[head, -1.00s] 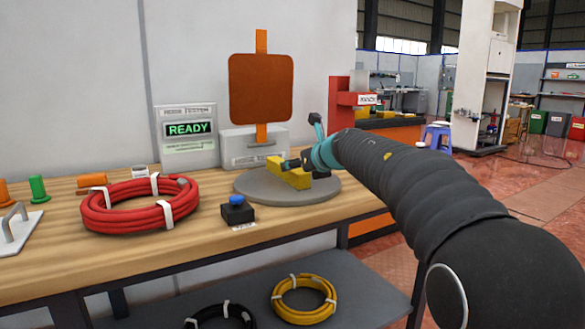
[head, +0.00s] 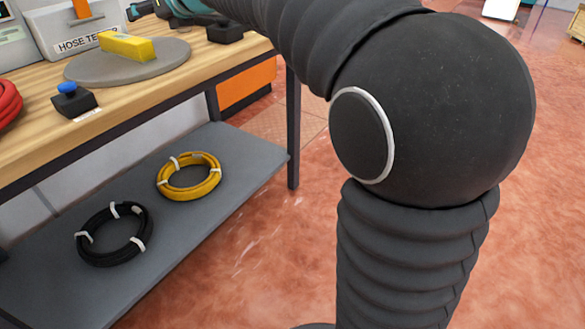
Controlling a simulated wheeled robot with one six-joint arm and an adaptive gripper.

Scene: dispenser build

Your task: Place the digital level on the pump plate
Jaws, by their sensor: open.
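The yellow digital level (head: 126,46) lies flat on the round grey plate (head: 88,72), which I take to be the pump plate, on the wooden bench. It rests near the middle of the plate, and nothing holds it. My gripper (head: 135,11) is at the top edge of the head view, just above the level in the picture and apart from it. Its dark fingers are small and partly cut off, and it is open and empty.
A hose tester box (head: 75,36) stands behind the plate. A black box with a blue button (head: 73,99) sits at the front left, beside a red hose coil (head: 8,103). The lower shelf (head: 225,175) holds yellow (head: 189,189) and black (head: 113,252) coils.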

